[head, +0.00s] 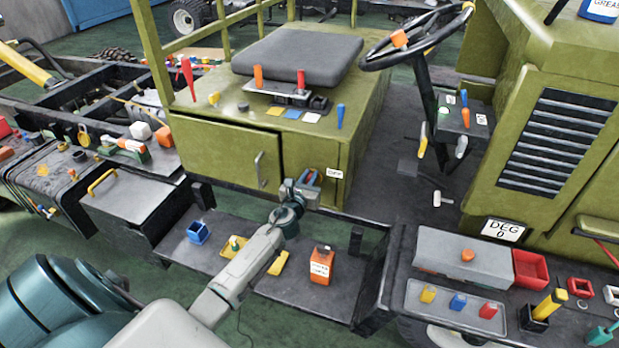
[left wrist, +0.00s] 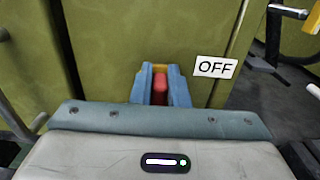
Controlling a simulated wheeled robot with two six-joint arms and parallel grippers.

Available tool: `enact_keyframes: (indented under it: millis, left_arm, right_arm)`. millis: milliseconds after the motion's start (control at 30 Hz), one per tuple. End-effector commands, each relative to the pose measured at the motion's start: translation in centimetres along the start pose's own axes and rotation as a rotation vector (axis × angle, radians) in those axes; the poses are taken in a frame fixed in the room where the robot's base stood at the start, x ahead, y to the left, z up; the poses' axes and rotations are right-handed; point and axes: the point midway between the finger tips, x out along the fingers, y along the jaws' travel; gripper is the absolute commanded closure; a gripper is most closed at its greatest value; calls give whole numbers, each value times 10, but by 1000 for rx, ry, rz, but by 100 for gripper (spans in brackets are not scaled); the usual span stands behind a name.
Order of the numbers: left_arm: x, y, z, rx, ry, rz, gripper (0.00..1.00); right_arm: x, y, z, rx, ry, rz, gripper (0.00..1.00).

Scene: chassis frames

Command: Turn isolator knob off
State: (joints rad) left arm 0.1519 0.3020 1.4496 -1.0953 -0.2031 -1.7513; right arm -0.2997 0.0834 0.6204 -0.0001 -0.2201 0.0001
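The red isolator knob (left wrist: 160,84) is on the green cabinet front in the left wrist view, with a bit of yellow behind its top. A white OFF label (left wrist: 215,67) is just right of it; the label also shows in the head view (head: 334,173). My left gripper (head: 307,178) is at the cabinet's lower front, left of the label. Its blue fingers (left wrist: 160,92) lie close along both sides of the knob and appear shut on it. The fingers hide part of the knob, and in the head view it is mostly covered. My right gripper is not in view.
A cabinet door with a handle (head: 260,170) is left of the gripper. Below, a dark step (head: 205,265) holds a blue box (head: 198,232), yellow pieces and an orange box (head: 321,265). A steering wheel (head: 415,38) stands at upper right.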

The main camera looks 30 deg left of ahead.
Motion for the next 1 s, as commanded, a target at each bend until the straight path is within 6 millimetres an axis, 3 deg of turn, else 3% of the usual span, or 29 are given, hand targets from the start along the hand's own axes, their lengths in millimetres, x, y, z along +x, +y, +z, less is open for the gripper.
enact_keyframes:
  millis: [467, 1000]
  left_arm:
    - [0, 2, -1, -59, 0, 0, 100]
    - [0, 14, -6, -499, 0, 0, 100]
  right_arm:
    - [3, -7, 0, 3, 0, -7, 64]
    - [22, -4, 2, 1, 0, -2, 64]
